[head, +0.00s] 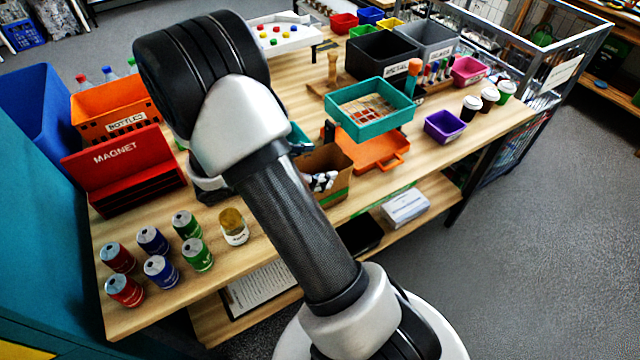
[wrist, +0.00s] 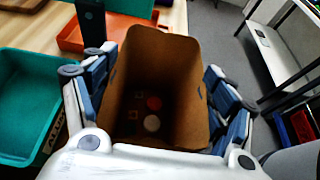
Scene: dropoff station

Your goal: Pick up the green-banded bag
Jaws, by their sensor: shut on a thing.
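The green-banded bag (head: 335,160) is a brown paper bag with an open top, at the table's front edge in the head view. A green band shows low on its side. In the wrist view the bag (wrist: 190,65) stands open towards the camera, with a reddish and a pale round thing inside. My gripper (wrist: 158,92) has a finger on each side of the bag and is shut on it. In the head view my arm hides most of the gripper and part of the bag. I cannot tell whether the bag's base touches the table.
An orange tray (head: 372,162) lies just behind the bag, with a teal bin (head: 372,127) beyond. A purple bin (head: 446,126) is to the right. Several cans (head: 160,270) and a jar (head: 234,228) stand left. Floor is clear at right.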

